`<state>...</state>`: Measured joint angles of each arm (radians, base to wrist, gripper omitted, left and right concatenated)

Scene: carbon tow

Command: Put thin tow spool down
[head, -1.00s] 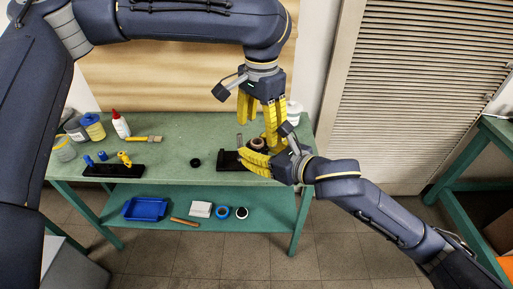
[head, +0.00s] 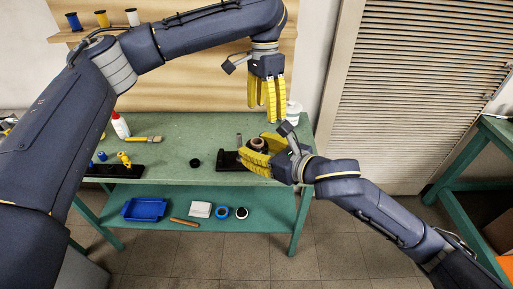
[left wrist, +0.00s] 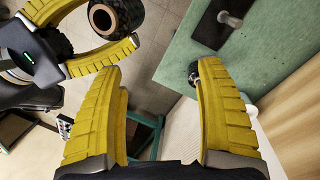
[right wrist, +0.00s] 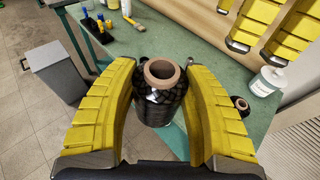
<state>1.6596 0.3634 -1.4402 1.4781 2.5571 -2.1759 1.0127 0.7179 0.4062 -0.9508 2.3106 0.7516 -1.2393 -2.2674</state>
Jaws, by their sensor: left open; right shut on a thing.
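A black-wound tow spool with a tan core (head: 257,144) is held by my right gripper (head: 262,154) above the right part of the bench. In the right wrist view the spool (right wrist: 160,95) sits between both yellow fingers, with its open core end showing. My left gripper (head: 267,103) is open and empty, higher and just behind it. In the left wrist view the spool (left wrist: 117,15) is at the upper left, apart from my left fingers. A dark base with a post (left wrist: 232,20) stands on the bench; it also shows in the head view (head: 228,161), partly hidden by my right gripper.
The green bench (head: 185,148) is mostly clear in its middle. A small black piece (head: 195,163), a brush (head: 145,139), a glue bottle (head: 120,125) and a white jar (head: 293,113) stand or lie on it. A lower shelf holds a blue tray (head: 145,209).

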